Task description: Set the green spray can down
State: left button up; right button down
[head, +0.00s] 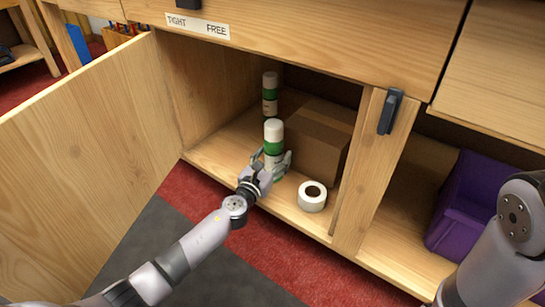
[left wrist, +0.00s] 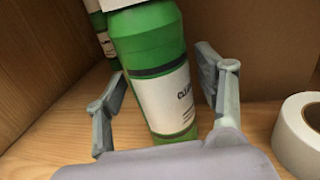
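A green spray can (head: 273,147) with a white cap and white label stands upright on the shelf floor inside the open cabinet. In the left wrist view the green can (left wrist: 160,80) is between my left gripper's fingers (left wrist: 165,100), with a gap on each side. My left gripper (head: 271,160) is open around the lower part of the can. The can's base is partly hidden by the gripper.
A cardboard box (head: 312,142) is close on the can's right. A white tape roll (head: 312,196) lies in front of it. The open wooden door (head: 90,160) is at the left. A purple bin (head: 470,205) is in the right compartment.

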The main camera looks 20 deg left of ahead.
pick_arm(q)
jog(key=shift+o, duration=0.2)
jog(key=shift+r+p, duration=0.25)
jog(key=shift+p, duration=0.05)
jog(key=s+a+p, duration=0.1)
jog(key=s+p, duration=0.1)
jog(key=s, duration=1)
jog(key=shift+a, duration=0.4)
jog(key=shift+f, duration=0.1)
